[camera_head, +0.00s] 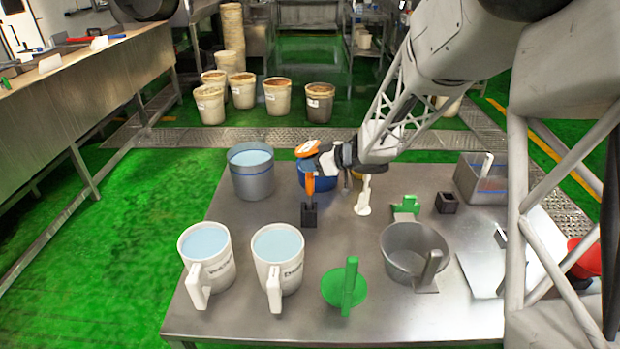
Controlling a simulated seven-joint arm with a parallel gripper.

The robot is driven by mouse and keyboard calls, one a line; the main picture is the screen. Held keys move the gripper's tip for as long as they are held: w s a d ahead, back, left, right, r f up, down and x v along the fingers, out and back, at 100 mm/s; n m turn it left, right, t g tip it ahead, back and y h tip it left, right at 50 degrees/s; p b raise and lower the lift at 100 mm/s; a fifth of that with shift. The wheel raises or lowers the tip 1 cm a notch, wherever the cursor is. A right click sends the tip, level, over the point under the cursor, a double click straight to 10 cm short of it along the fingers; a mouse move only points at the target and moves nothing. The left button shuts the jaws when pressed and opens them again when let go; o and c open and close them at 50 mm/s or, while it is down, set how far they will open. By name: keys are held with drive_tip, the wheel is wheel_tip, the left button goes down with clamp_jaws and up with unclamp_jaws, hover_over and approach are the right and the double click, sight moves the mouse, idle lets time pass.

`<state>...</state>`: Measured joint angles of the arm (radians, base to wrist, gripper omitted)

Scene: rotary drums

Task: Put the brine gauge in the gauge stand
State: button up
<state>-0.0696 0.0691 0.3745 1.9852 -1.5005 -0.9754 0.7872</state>
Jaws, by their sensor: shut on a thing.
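The brine gauge, seemingly the orange tool (309,184) with a wide orange and white head, hangs upright in my gripper (314,162). My gripper comes in from the right and is shut on it just below the head. A small black holder (309,217), seemingly the gauge stand, is directly below the gauge on the steel table. The gauge's lower end is at the holder's top; I cannot tell whether it is inside. A second small black open block (446,203) stands farther right on the table.
Two white jugs of pale liquid (208,276) (291,282) stand front left; a grey bucket (252,184) is behind. A blue container (313,184) is close behind the gauge. A white scoop (364,197), green scoop (335,290) and steel jug (398,269) stand nearby.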

sight(313, 174)
drive_tip(key=shift+f, duration=0.55)
drive_tip(key=shift+f, duration=1.9)
drive_tip(key=o, duration=0.9)
drive_tip(key=shift+o, duration=0.2)
drive_tip(key=v, duration=1.2)
